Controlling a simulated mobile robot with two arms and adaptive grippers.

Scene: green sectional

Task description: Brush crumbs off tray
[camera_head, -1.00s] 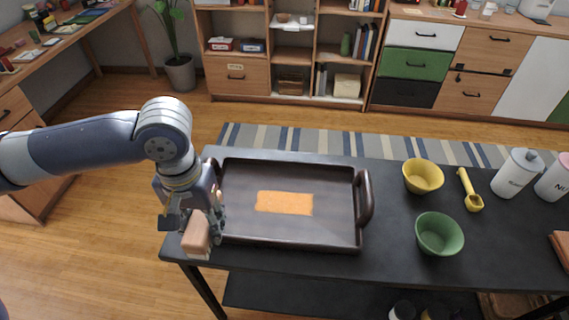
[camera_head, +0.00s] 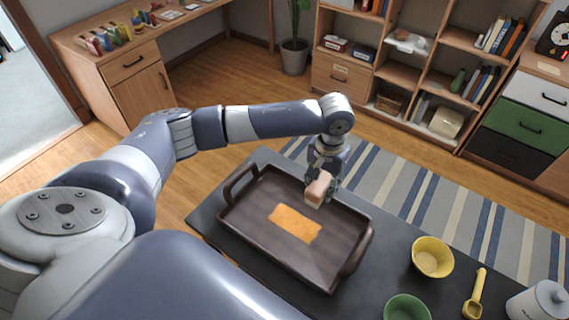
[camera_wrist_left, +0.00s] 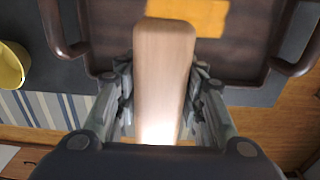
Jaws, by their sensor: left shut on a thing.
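A dark brown tray (camera_head: 248,217) with two raised end handles lies on the dark table in the head view. A flat orange patch of crumbs (camera_head: 295,223) lies on the middle of its floor. My left gripper (camera_head: 322,184) is shut on a brush with a pale wooden block (camera_head: 318,189), held at the far long rim of the tray. In the left wrist view the brush block (camera_wrist_left: 164,70) sits between the fingers and points toward the crumbs (camera_wrist_left: 185,16). The brush's bristles are hidden. I cannot tell whether the brush touches the tray. My right gripper is out of view.
On the table right of the tray are a yellow bowl (camera_head: 432,257), a green bowl (camera_head: 406,308), a yellow scoop (camera_head: 475,296) and a white canister (camera_head: 538,301). A striped rug (camera_head: 430,195) lies beyond the table. Shelves and a desk stand farther back.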

